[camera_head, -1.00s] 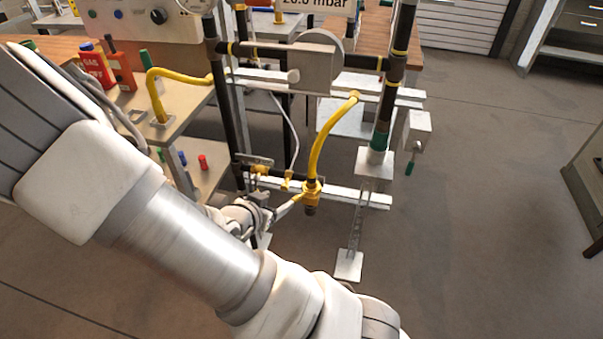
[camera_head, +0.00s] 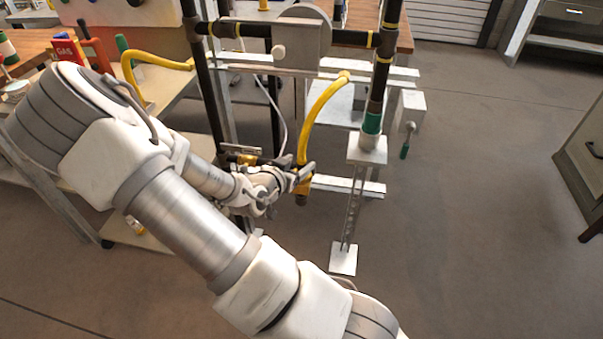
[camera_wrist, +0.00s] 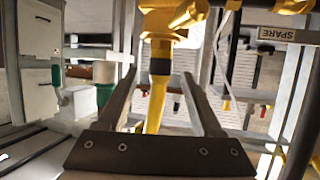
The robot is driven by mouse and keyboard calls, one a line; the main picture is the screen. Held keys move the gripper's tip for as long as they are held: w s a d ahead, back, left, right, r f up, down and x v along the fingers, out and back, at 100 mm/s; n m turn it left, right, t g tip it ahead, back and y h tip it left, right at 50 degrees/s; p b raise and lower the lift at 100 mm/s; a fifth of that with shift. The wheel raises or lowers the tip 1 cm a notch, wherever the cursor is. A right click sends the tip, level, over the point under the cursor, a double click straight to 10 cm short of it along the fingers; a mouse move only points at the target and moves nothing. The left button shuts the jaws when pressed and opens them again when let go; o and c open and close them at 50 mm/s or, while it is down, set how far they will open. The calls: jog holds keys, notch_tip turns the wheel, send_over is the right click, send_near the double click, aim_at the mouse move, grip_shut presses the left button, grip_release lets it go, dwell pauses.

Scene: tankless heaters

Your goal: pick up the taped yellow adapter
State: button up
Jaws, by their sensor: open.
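In the wrist view a yellow fitting (camera_wrist: 160,24) with a dark band (camera_wrist: 160,66), which looks like the taped adapter, joins a yellow hose (camera_wrist: 155,105). The hose shows between the two fingers of my gripper (camera_wrist: 158,78). The fingers are apart, one on each side, and I see no clear contact. In the head view the yellow fitting (camera_head: 303,196) is at the lower end of the curved hose (camera_head: 320,110). My gripper (camera_head: 298,178) is right at it and hides part of it.
Dark vertical pipes (camera_head: 382,75) and a pale rail (camera_head: 345,188) frame the spot. A green-banded post (camera_head: 371,124) stands to the right. In the wrist view a SPARE label (camera_wrist: 278,35) is at right. The floor (camera_head: 480,200) is clear to the right.

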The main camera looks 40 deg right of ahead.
jog(key=shift+b+x, duration=1.1)
jog(key=shift+x, duration=1.6)
grip_shut()
